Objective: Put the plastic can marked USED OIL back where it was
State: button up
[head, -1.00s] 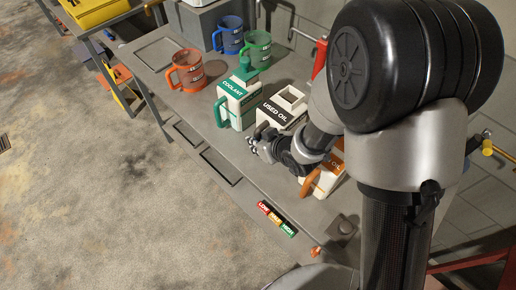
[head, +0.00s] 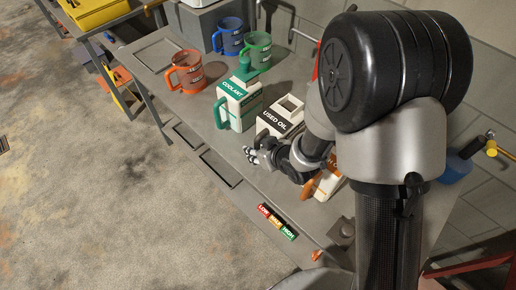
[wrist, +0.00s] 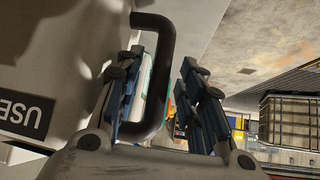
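The white plastic can marked USED OIL (head: 275,121) stands on the bench (head: 190,110) between the green COOLANT can (head: 238,105) and a can with an orange handle (head: 322,185), partly hidden by my arm. My gripper (head: 262,156) is at the near side of the USED OIL can. In the wrist view, the can's body (wrist: 60,60) fills the left side. Its black handle (wrist: 164,65) passes between the fingers of my gripper (wrist: 165,100), with a gap visible on both sides. The gripper looks open around the handle, not clamped on it. The can's base is hidden.
Orange (head: 185,72), blue (head: 229,37) and green (head: 257,51) jugs stand behind on the bench. A red, yellow and green label strip (head: 276,222) lies near the front edge. Outlined rectangles (head: 221,167) mark bare bench at the front left.

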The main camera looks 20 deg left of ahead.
jog(key=shift+d+r+p, duration=0.15)
jog(key=shift+r+p, duration=0.15)
jog(key=shift+r, duration=0.15)
jog(key=p+v, duration=0.6)
jog(key=v, duration=0.5)
jog(key=shift+s, duration=0.3)
jog(key=shift+w+d, duration=0.1)
jog(key=shift+d, duration=0.1)
